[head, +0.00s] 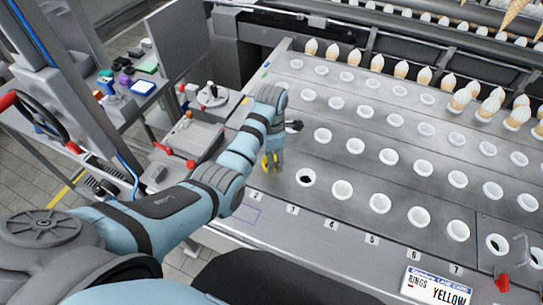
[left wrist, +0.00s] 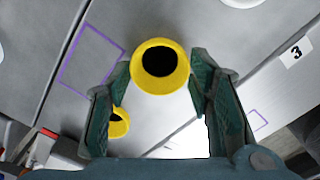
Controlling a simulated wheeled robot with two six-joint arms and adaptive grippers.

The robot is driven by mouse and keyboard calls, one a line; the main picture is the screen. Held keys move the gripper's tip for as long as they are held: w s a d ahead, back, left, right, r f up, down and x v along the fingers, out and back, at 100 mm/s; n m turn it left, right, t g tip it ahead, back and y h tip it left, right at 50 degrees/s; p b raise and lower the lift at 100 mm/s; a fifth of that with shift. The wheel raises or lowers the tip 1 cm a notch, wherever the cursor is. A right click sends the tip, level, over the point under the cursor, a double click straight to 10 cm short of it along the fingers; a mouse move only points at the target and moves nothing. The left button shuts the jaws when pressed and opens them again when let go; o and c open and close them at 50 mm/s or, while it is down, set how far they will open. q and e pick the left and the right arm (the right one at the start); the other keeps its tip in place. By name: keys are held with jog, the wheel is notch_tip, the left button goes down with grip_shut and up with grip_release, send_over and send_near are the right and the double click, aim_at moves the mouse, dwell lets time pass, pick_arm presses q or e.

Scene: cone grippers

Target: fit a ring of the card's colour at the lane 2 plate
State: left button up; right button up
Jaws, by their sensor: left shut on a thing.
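My left gripper (head: 270,165) is low over the front left of the grey lane deck. The white lane card (head: 436,286) reads RINGS YELLOW. The number 2 label (head: 257,196) is on the front edge, just below the gripper, which hides the lane 2 plate. My right gripper is not in view.
A second yellow ring-shaped thing (left wrist: 119,122) shows partly behind a finger. A bare dark hole (head: 305,178) is right of the gripper. White rings fill several other holes, and cones stand at the back. A purple outline (head: 247,214) marks the front edge.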

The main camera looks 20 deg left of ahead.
pick_arm(q)
jog(key=shift+f+b, duration=0.3)
jog(key=shift+f, duration=0.3)
jog(key=o, duration=0.9)
jog(key=shift+o, duration=0.2)
notch_tip(320, 180, up, 8)
jog(key=shift+f, duration=0.15)
